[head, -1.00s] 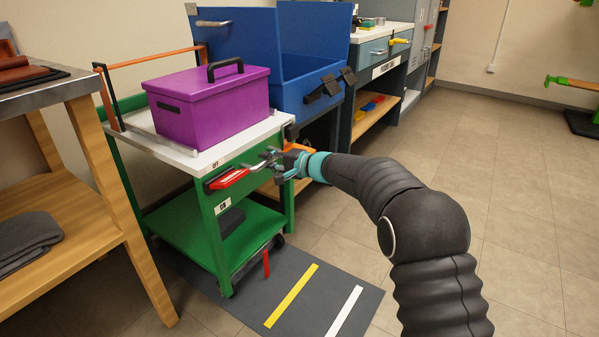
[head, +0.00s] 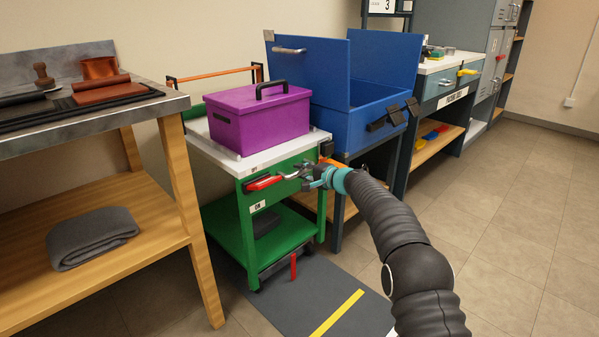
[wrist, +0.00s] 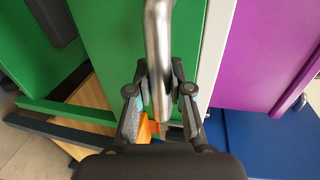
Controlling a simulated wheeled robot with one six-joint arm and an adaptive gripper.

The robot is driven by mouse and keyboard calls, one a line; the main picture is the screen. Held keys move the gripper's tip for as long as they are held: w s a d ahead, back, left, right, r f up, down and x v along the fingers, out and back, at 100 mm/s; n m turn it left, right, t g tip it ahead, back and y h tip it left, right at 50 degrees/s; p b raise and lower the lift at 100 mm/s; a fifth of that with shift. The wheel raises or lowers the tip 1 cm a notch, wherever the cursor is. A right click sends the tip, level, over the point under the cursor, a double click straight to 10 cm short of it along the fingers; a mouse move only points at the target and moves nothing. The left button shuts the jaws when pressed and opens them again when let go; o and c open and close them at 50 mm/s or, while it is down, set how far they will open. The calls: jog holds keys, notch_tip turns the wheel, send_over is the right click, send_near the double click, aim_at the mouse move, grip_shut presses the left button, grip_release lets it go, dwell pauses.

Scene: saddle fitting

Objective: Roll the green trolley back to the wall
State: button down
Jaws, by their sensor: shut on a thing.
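The green trolley (head: 250,226) stands upright between the wooden bench and the blue chest, near the back wall (head: 185,35). A purple lidded box (head: 262,122) with a black handle rests on its white top. The trolley's front has a metal handle (wrist: 158,50) and a red grip part (head: 265,183) beside it. My gripper (head: 306,177) is shut on the metal handle; the wrist view shows the bar between the two fingers. The gap between the trolley's back and the wall is hidden.
A wooden bench (head: 180,200) with a folded grey cloth is close on the trolley's left. The open blue chest (head: 372,105) stands close on its right. A dark floor mat (head: 290,310) with a yellow stripe lies in front. Tiled floor at right is clear.

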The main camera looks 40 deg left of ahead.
jog(key=shift+a+r, duration=0.1)
jog(key=shift+r, duration=0.05)
jog(key=c, duration=1.1)
grip_release()
jog(key=shift+s+a, duration=0.1)
jog(key=shift+a, duration=0.05)
jog(key=shift+o, duration=0.2)
jog(key=shift+d, duration=0.2)
jog(key=shift+d, duration=0.4)
jog(key=v, duration=1.1)
